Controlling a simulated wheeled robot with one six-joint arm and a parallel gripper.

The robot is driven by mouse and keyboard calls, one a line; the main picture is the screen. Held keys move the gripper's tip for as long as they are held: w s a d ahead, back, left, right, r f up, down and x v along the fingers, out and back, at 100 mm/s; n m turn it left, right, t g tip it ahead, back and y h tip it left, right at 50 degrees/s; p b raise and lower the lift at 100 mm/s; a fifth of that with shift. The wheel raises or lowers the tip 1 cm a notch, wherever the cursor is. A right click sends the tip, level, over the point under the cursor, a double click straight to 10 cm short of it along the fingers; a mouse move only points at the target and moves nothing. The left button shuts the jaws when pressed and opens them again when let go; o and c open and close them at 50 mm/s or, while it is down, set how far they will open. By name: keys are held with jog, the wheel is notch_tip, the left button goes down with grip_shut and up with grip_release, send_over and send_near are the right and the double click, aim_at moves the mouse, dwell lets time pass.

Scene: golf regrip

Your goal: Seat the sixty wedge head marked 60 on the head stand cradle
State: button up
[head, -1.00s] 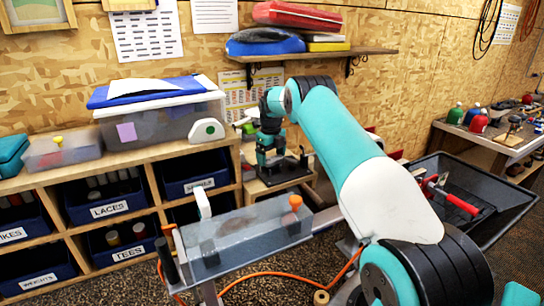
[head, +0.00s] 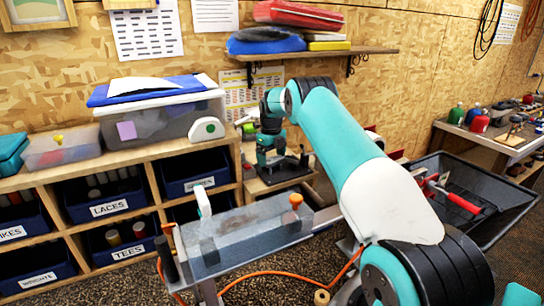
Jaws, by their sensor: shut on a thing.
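My gripper (head: 266,160) is at the far end of my teal and white arm, low over a small wooden stand beside the shelf unit. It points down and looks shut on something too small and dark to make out. A dark base with short upright posts (head: 292,168) is just right of and below the gripper; it may be the head stand, but I cannot make out its cradle. I cannot read a 60 mark anywhere. Whether the held thing touches the dark base cannot be told from here.
A shelf unit (head: 90,180) with labelled blue bins stands at the left, with a lidded plastic box (head: 160,115) on top. A wall shelf (head: 315,54) holds cases above. A black tray (head: 500,185) with red-handled tools is at right. A workbench (head: 490,140) stands behind it.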

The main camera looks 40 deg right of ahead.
aim_at(272, 158)
jog(key=shift+s+f, duration=0.1)
jog(key=shift+f, duration=0.2)
dwell(0.6)
jog(key=o, duration=0.7)
jog(key=shift+c, duration=0.2)
jog(key=shift+f, duration=0.1)
jog(key=shift+a+f, duration=0.1)
notch_tip(272, 158, up, 2)
jog(key=shift+r+p, duration=1.75)
jog(key=shift+r, duration=1.1)
